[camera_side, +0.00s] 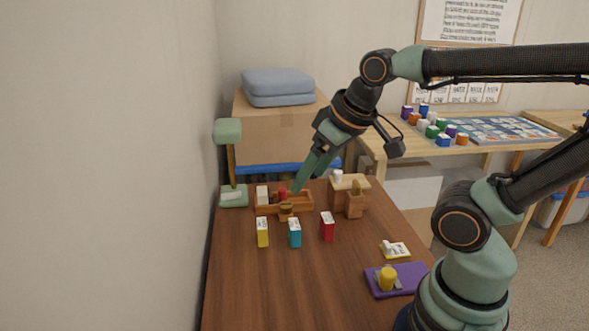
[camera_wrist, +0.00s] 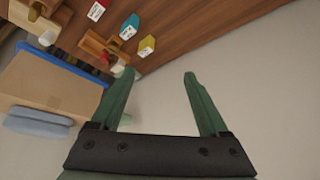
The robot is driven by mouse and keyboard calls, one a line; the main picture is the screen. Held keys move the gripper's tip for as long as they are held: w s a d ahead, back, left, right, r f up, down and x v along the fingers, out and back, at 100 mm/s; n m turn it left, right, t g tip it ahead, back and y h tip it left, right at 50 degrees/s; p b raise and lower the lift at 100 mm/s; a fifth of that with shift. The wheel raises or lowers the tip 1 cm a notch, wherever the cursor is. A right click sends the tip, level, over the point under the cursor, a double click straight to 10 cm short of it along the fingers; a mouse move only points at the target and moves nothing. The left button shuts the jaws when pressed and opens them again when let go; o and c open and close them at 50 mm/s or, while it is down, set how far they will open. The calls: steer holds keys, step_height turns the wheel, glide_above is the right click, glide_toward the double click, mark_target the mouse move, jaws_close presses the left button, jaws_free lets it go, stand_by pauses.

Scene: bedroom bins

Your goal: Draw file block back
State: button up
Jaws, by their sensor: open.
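Three upright blocks with pale tops stand in a row on the table: a yellow block (camera_side: 262,233), a teal block (camera_side: 295,234) and a red block (camera_side: 327,228). I cannot tell which one is the file block. Behind them is a shallow wooden tray (camera_side: 305,205) with a white piece and a red piece in it. My gripper (camera_side: 298,187) is over the back of the tray in the side view. In the wrist view my gripper (camera_wrist: 159,76) is open and empty, with the yellow block (camera_wrist: 147,46) and teal block (camera_wrist: 129,27) beyond the fingers.
A wooden stand (camera_side: 353,195) is right of the tray. A green lamp-like item (camera_side: 229,133) stands at the left by the wall. A purple pad (camera_side: 408,284) with a yellow piece and a small card (camera_side: 398,250) are at the front right. The front-left tabletop is clear.

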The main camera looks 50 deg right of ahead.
steer(key=c, duration=0.4)
steer(key=shift+w+d+r, duration=0.1)
steer(key=shift+w+r, duration=0.05)
steer(key=shift+w, duration=0.05)
steer(key=shift+c, duration=0.5)
steer(key=g, duration=0.6)
glide_above(282, 190)
step_height(282, 190, down, 10)
step_height(282, 190, down, 13)
steer(key=shift+d+r, duration=0.1)
steer(key=shift+r, duration=0.1)
